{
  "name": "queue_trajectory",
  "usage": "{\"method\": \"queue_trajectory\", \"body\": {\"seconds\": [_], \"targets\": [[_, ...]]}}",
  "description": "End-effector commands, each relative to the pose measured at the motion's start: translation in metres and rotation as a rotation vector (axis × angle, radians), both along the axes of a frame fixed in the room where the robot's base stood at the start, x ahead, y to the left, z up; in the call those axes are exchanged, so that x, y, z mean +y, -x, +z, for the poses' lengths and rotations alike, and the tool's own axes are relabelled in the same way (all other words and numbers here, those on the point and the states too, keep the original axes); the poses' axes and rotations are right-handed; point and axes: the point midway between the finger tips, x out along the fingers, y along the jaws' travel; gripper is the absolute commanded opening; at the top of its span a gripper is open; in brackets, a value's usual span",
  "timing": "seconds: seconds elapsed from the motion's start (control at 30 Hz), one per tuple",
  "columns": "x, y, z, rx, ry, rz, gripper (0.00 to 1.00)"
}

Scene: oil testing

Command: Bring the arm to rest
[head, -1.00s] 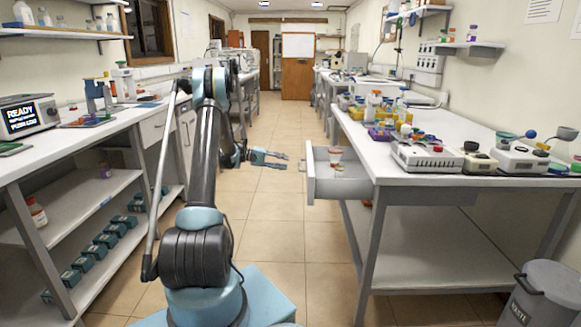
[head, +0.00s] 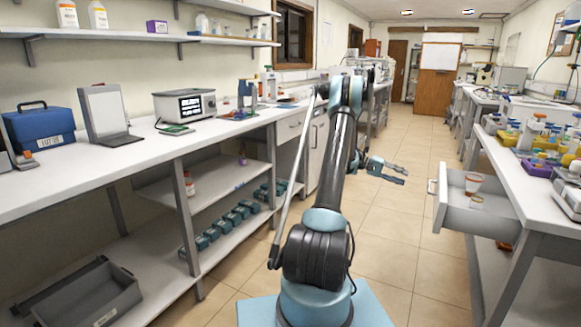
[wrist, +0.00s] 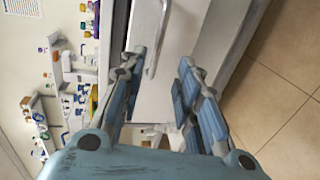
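My gripper (head: 386,170) is at the end of my folded arm, over the open floor of the aisle in the head view. Its two fingers are spread apart and nothing is between them. In the wrist view my gripper (wrist: 163,85) also shows open and empty, with a pale drawer front with a handle beyond it. The gripper is left of the open drawer (head: 458,210) and apart from it. The drawer holds a small cup (head: 473,182) and another small item.
The right bench (head: 540,200) carries racks and instruments. The left bench (head: 60,180) holds a blue case (head: 40,128), a laptop-like device (head: 105,115) and a display box (head: 185,104). A grey bin (head: 85,297) sits on the lower shelf. The tiled aisle is clear.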

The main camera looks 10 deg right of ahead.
Motion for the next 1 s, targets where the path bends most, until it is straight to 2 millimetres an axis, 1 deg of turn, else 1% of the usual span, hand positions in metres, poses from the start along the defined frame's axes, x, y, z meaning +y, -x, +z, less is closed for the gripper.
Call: {"method": "queue_trajectory", "body": {"seconds": [0.13,0.27,0.5,0.67,0.8,1.0], "targets": [[0.008,-0.002,0.009,-0.011,-0.019,0.015,0.31],[0.027,-0.003,0.029,-0.037,-0.061,0.049,0.31],[0.074,0.000,0.067,-0.098,-0.165,0.130,0.31],[0.109,0.007,0.088,-0.137,-0.234,0.182,0.31],[0.140,0.016,0.103,-0.172,-0.296,0.227,0.31],[0.186,0.034,0.121,-0.220,-0.384,0.291,0.31]]}}
